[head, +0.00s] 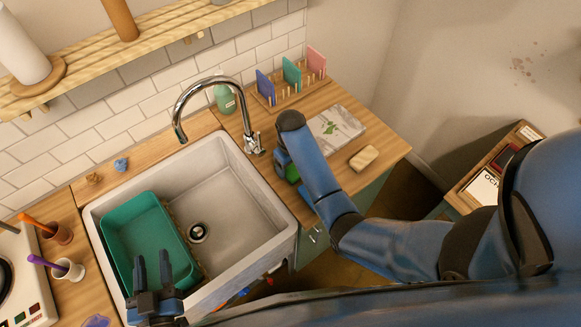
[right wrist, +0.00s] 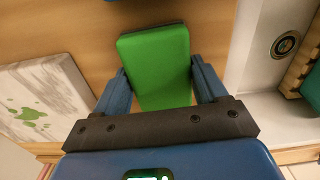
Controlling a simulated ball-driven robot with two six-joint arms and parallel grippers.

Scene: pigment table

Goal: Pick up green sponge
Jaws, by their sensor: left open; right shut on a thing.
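The green sponge (right wrist: 158,66) is a bright green block between the fingers of my right gripper (right wrist: 160,88) in the right wrist view. Both fingers press on its sides, and the wooden counter (right wrist: 80,30) shows behind it. In the head view only a small part of the sponge (head: 292,174) shows beside my right gripper (head: 287,165), at the counter right of the sink; my arm hides the rest. I cannot tell whether the sponge touches the counter. My left gripper (head: 153,272) is open and empty over the front of the green basin (head: 113,243).
The sink (head: 232,218) holds the green basin. A faucet (head: 177,112) arches over it. Right of my right gripper lie a green-stained board (head: 335,130) and a tan block (head: 364,158). A rack of colored cards (head: 290,90) and a green bottle (head: 225,99) stand behind.

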